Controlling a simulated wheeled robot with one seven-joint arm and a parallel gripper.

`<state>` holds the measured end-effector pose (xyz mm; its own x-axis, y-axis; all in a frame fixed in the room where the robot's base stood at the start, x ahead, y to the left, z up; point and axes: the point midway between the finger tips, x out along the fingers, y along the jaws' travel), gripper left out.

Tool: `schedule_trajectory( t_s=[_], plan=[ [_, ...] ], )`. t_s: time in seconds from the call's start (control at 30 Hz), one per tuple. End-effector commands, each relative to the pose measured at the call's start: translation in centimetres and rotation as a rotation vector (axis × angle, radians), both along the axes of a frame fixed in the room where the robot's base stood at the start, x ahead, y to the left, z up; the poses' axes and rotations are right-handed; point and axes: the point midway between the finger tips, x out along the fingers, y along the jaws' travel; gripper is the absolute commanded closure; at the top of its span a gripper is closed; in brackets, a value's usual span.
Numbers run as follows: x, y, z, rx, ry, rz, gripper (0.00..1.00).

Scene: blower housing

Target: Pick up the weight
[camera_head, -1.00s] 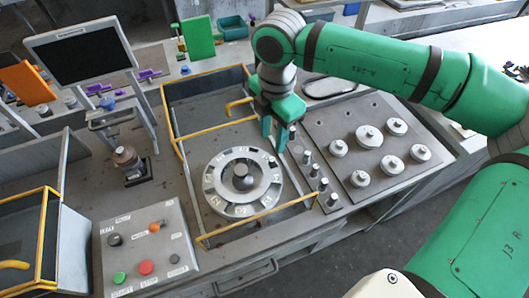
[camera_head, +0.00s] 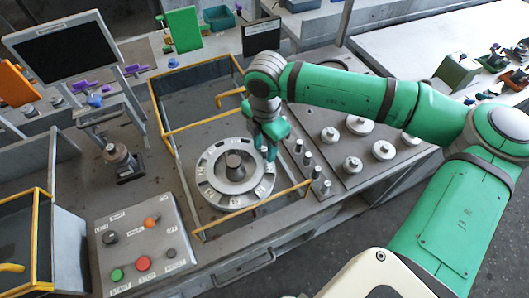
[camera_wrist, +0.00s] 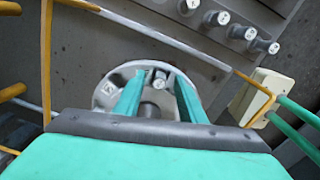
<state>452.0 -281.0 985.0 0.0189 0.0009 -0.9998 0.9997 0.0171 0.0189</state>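A small grey cylindrical weight with a pale marked top (camera_wrist: 160,78) is at the rim of the round numbered wheel (camera_wrist: 104,97). In the wrist view it lies between the two green fingertips of my gripper (camera_wrist: 160,74), with a gap on each side. My gripper looks open and is over the right rim of the wheel (camera_head: 204,187) in the head view (camera_head: 266,152). In the head view my fingers hide the weight. I cannot tell how far the fingertips are above the wheel.
Several similar small weights (camera_head: 316,172) stand in a row to the right of the wheel. Larger round weights (camera_head: 383,150) sit on a plate beyond them. A yellow rail (camera_head: 262,203) crosses in front of the wheel. A button box (camera_head: 146,240) is at the lower left.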

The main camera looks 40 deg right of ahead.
Motion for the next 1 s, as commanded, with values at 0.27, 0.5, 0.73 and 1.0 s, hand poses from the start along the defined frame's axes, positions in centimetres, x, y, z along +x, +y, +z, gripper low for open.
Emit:
schedule_trajectory(
  t_s=[0.27, 0.5, 0.73, 1.0],
  plan=[
    [0.0, 0.0, -0.1, 0.000, -0.001, 0.000, 0.70],
    [0.0, 0.0, -0.1, 0.000, -0.001, 0.000, 1.00],
    [0.0, 0.0, -0.1, 0.000, -0.001, -0.001, 1.00],
    [0.2, 0.2, 1.1, -0.003, -0.002, 0.006, 1.00]
  ],
)
